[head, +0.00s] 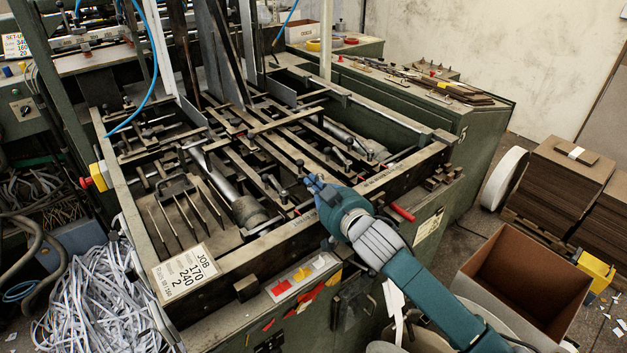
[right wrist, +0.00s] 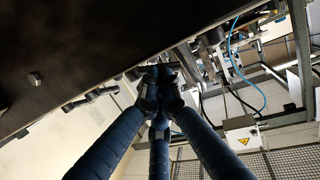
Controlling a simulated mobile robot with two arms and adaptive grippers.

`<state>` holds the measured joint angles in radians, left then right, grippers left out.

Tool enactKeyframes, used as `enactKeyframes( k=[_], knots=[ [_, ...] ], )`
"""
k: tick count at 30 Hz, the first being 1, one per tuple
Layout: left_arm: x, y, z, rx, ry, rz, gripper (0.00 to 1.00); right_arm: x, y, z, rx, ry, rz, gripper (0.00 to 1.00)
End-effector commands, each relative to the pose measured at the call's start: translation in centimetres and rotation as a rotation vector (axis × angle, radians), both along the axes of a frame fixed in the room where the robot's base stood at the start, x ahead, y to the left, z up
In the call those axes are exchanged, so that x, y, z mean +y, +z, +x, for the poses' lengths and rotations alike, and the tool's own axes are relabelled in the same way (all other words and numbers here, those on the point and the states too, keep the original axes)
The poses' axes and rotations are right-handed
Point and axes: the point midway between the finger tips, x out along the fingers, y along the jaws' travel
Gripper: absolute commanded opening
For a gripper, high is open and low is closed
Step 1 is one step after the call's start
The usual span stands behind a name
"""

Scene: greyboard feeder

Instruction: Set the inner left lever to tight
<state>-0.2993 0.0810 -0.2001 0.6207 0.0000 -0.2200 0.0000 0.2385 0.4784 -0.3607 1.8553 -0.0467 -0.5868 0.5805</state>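Several dark levers with round knobs stand on the feeder frame (head: 272,239). One knobbed lever (head: 284,196) is just left of my right gripper, and others stand farther back, such as one near the right rail (head: 370,154). I cannot tell which is the inner left lever or how it is set. My right gripper (head: 315,181) is over the front rail, pointing into the feeder. In the right wrist view its fingertips (right wrist: 161,74) are drawn close together at a dark part; whether anything is between them is hidden. My left gripper is out of view.
A job card (head: 185,272) lies at the feeder's front left corner. A red handle (head: 402,212) sticks out right of my right wrist. Metal rods and rails crowd the feeder inside. An open cardboard box (head: 525,275) stands on the right. White strips (head: 95,300) heap at left.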

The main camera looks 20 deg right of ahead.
Motion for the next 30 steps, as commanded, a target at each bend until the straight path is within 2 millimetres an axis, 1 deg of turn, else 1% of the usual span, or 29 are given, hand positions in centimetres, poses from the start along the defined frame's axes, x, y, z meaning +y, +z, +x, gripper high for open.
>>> enactKeyframes(
  k=[30],
  knots=[
    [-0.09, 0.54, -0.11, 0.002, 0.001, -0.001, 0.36, 0.35, -0.05, 0.55, 0.001, -0.001, 0.001, 0.00]
  ],
)
